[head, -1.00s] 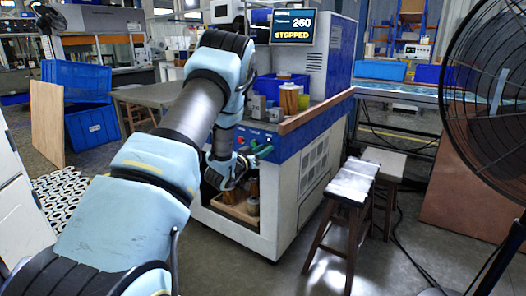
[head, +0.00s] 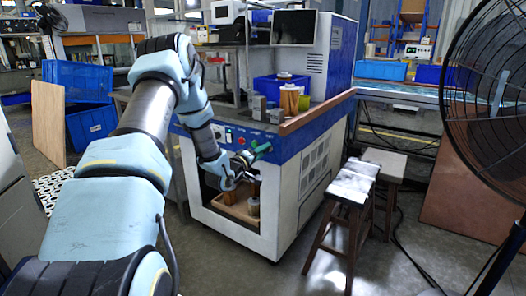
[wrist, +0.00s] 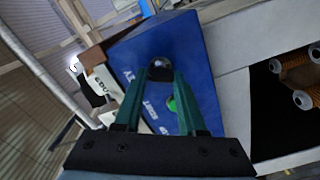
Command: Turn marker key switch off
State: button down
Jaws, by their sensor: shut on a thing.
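The marker machine (head: 300,170) is a white and blue cabinet with a blue front panel carrying controls. My gripper (head: 262,148), with green fingers, is at that panel. In the wrist view, its two fingers (wrist: 165,78) close around a dark round key switch (wrist: 160,65) with a shiny centre on the blue panel. The key's exact angle is hard to read, as the fingertips partly cover it. The display (head: 294,27) on top of the machine is dark.
A green button (wrist: 172,104) sits between the fingers, close to the switch. An open bay below holds a cartridge (head: 253,206); several show at right in the wrist view. A wooden rail (head: 318,110) edges the machine. A stool (head: 350,190) and fan (head: 490,110) stand right.

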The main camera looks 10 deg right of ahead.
jog(key=n+p, duration=0.1)
jog(key=n, duration=0.4)
jog(key=shift+f+n, duration=0.15)
jog(key=shift+n, duration=0.15)
dwell(0.4)
jog(key=shift+c, duration=2.4)
grip_release()
jog(key=v, duration=1.1)
jog(key=shift+b, duration=0.4)
jog(key=shift+d, duration=0.1)
